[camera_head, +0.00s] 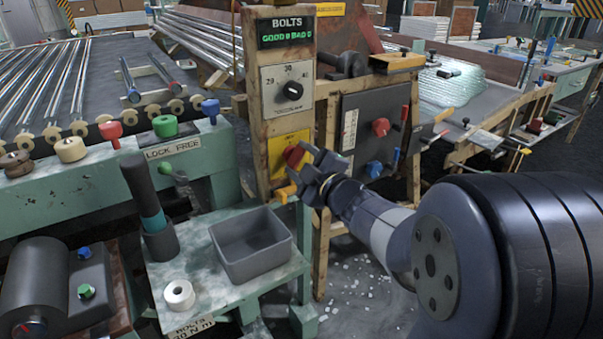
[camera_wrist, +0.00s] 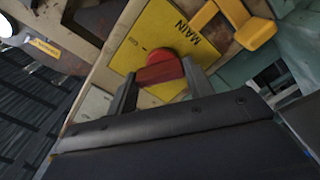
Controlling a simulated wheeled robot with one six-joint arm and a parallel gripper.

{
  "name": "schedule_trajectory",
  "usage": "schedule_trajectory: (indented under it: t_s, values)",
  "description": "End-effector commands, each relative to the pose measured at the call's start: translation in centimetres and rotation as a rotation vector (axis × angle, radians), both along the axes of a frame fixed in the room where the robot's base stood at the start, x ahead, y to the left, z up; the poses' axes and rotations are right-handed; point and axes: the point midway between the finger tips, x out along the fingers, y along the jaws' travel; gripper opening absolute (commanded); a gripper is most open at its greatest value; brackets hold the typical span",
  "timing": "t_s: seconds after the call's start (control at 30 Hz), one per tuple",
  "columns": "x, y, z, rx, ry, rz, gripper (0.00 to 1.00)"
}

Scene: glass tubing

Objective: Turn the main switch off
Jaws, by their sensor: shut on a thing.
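The main switch is a red rotary knob (camera_head: 294,156) on a yellow plate (camera_head: 277,150), low on the wooden post. In the wrist view the red knob (camera_wrist: 161,70) sits on the yellow plate (camera_wrist: 146,32) marked MAIN. My gripper (camera_head: 306,171) is at the post, in front of the plate. In the wrist view my gripper (camera_wrist: 160,88) has one finger on each side of the knob and is shut on it. I cannot read the switch position for certain.
A torque dial (camera_head: 288,89) and a BOLTS display (camera_head: 285,31) are above the switch. A dark panel with another red knob (camera_head: 380,127) is to the right. A yellow handle (camera_wrist: 256,33) is close to my gripper. A grey bin (camera_head: 218,235) stands below left.

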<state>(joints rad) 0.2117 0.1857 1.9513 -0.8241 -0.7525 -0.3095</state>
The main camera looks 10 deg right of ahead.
Motion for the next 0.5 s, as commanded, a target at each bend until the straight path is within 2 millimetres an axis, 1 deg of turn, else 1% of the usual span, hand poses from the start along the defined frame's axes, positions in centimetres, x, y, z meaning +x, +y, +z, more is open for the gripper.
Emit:
schedule_trajectory:
  t_s: [0.03, 0.3, 0.5]
  values:
    - [-0.02, 0.04, -0.46, -0.044, -0.017, 0.0, 0.26]
    - [-0.06, 0.13, -0.41, -0.277, -0.091, 0.0, 0.26]
    - [-0.07, 0.18, -0.3, -0.416, -0.137, 0.0, 0.26]
